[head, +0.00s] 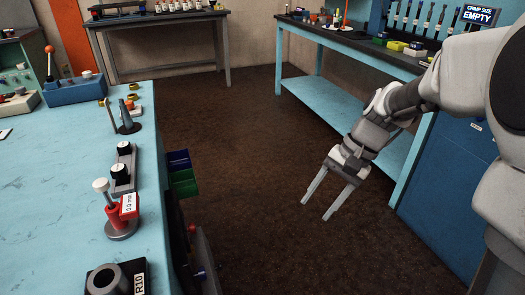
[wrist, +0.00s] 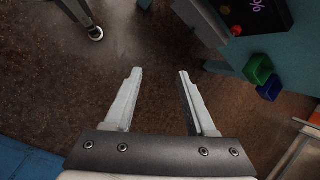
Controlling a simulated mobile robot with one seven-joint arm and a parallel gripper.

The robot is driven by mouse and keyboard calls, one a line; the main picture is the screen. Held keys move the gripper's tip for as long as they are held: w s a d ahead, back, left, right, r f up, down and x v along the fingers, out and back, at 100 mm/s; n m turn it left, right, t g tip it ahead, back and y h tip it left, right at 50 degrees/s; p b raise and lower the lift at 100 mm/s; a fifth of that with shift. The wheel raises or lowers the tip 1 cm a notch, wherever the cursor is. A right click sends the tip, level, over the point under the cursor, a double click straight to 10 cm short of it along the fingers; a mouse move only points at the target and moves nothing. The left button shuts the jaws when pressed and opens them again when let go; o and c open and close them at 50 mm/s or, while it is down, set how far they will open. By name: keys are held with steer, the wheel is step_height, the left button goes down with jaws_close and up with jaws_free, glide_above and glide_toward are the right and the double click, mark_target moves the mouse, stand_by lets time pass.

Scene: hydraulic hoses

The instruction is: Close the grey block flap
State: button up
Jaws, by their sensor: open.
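My gripper (head: 315,210) is open and empty, hanging over the brown floor in the gap between two blue benches. The wrist view shows its two fingers (wrist: 159,72) apart with only floor between them. A grey block with two black knobs (head: 123,168) lies on the left bench. Behind it is a small dark grey piece with an upright plate (head: 125,116). I cannot tell which of these, if either, is the grey block flap. Both are well to the left of my gripper, which touches nothing.
The left bench (head: 60,190) also bears a red stand with a white knob (head: 121,212) and a black R10 block (head: 117,279). Green (head: 183,183) and blue (head: 179,160) bins hang on its side. The right bench (head: 345,108) stands beside my arm. The floor between is clear.

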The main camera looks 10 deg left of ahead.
steer(key=w+a+f+m+g+y+p, duration=0.2)
steer(key=w+a+f+m+g+y, duration=0.15)
steer(key=w+f, duration=0.4)
steer(key=m+g+y, duration=0.1)
steer(key=m+y, duration=0.3)
glide_toward(212, 265)
steer(key=s+a+f, duration=0.1)
steer(key=a+f, duration=0.3)
steer(key=f, duration=0.1)
steer(key=shift+s+a+f+b, duration=0.2)
steer(key=shift+f+b, duration=0.2)
steer(key=shift+n, duration=0.25)
jaws_close()
stand_by(0.7)
